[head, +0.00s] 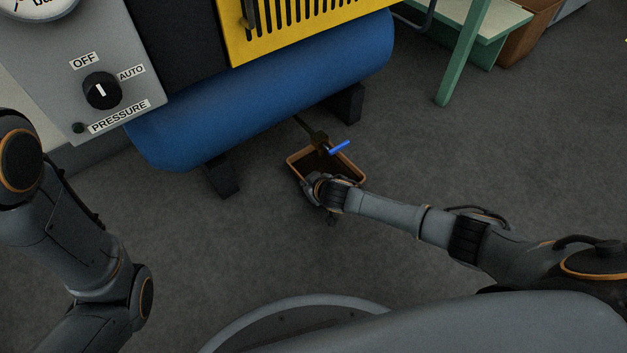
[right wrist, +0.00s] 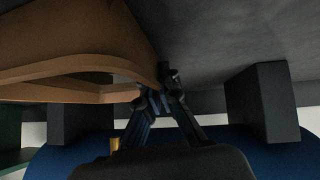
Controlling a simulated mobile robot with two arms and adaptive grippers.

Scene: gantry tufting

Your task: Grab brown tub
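The brown tub (head: 348,166) sits on the floor below the blue tank, under a brass valve with a blue lever. My right gripper (head: 318,190) is at the tub's near wall in the head view, partly hiding it. In the right wrist view, the tub's brown wall and rim (right wrist: 70,68) fill the upper left. There, the fingers of my right gripper (right wrist: 160,95) close together at the rim and look shut on it. My left arm shows at the left of the head view, but its gripper is outside the frame.
The blue tank (head: 270,90) on black feet stands behind the tub. The valve (head: 321,142) hangs over the tub's far side. A grey panel (head: 110,55) with a pressure knob is at upper left, and a green-legged bench (head: 462,55) at upper right. Floor right of the tub is clear.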

